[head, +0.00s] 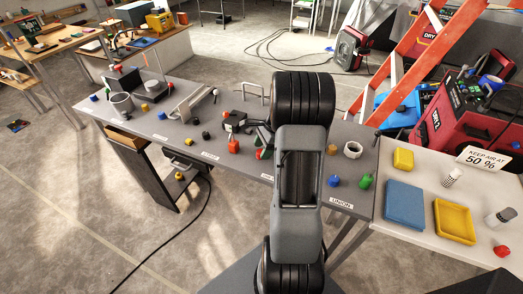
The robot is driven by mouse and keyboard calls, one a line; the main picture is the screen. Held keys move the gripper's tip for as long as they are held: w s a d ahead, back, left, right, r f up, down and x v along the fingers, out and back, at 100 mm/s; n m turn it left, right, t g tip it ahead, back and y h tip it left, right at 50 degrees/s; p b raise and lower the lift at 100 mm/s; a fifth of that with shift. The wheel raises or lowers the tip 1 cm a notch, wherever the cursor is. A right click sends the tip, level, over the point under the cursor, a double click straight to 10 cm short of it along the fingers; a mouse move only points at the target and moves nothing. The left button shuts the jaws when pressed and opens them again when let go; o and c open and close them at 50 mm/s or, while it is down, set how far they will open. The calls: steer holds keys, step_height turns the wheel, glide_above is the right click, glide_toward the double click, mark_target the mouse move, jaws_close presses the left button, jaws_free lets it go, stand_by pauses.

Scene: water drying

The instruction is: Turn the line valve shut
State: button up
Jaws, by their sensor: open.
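My arm stands in the middle of the head view and hides part of the grey bench (190,140). Just left of its elbow a dark part, seemingly my gripper (234,123), sits low over the bench, small and partly covered; it is open. Right of it, a small red and green fitting (262,152) shows beside my arm, above a front-edge label that is too small to read surely. I cannot tell whether this fitting is the line valve, nor its handle position. No contact with the gripper can be made out.
A side table (400,222) holds a blue pad (404,198) and yellow tray (454,220).

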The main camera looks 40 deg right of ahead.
steer(key=shift+a+f, duration=0.2)
steer(key=shift+f, duration=0.3)
steer(key=c, duration=0.9)
